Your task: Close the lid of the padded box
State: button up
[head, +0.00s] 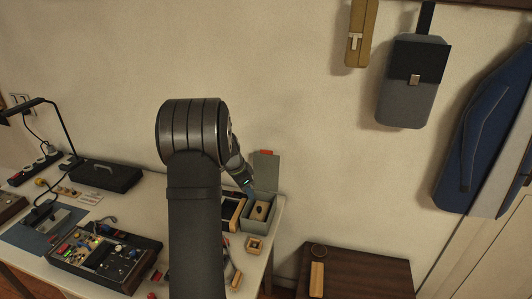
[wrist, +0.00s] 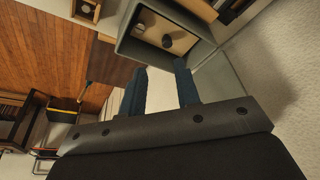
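The padded box (head: 258,224) is grey-green and stands near the right end of the table against the wall. Its lid (head: 266,168) is open and stands about upright at the back, with a red patch near its top edge. Inside is a tan pad (head: 260,211) with a small dark object in it; pad and object also show in the wrist view (wrist: 163,30). My gripper (head: 249,189) is just left of the lid, over the box's back left. In the wrist view my gripper's two blue fingers (wrist: 160,72) are apart with nothing held, and the lid (wrist: 222,75) is beyond the right finger.
A dark open case with an orange-tan rim (head: 233,212) stands close left of the box. A small wooden box (head: 254,244) sits in front. An electronics case (head: 104,258) and a black case (head: 106,176) lie left. A dark wooden cabinet (head: 358,272) stands right, across a gap.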

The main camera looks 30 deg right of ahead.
jog(key=shift+w+d+r, duration=0.15)
jog(key=shift+d+r, duration=0.05)
jog(key=shift+r, duration=0.05)
jog(key=c, duration=0.4)
jog(key=w+d+r+n+t, duration=0.1)
jog(key=d+r+n, duration=0.1)
jog(key=r, duration=0.3)
jog(key=w+d+r+n+t, duration=0.2)
jog(key=d+r+n, duration=0.1)
jog(key=r, duration=0.3)
jog(key=w+d+r+n+t+h, duration=0.1)
jog(key=d+r+n, duration=0.2)
jog(key=d+r, duration=0.1)
jog(key=shift+w+r, duration=0.3)
jog(key=shift+r, duration=0.5)
grip_shut()
jog(key=shift+n+t, duration=0.3)
jog(key=shift+n, duration=0.1)
jog(key=x, duration=0.9)
jog(key=shift+w+d+f, duration=0.1)
jog(key=shift+w+d, duration=0.15)
jog(key=shift+d, duration=0.2)
jog(key=shift+a, duration=0.1)
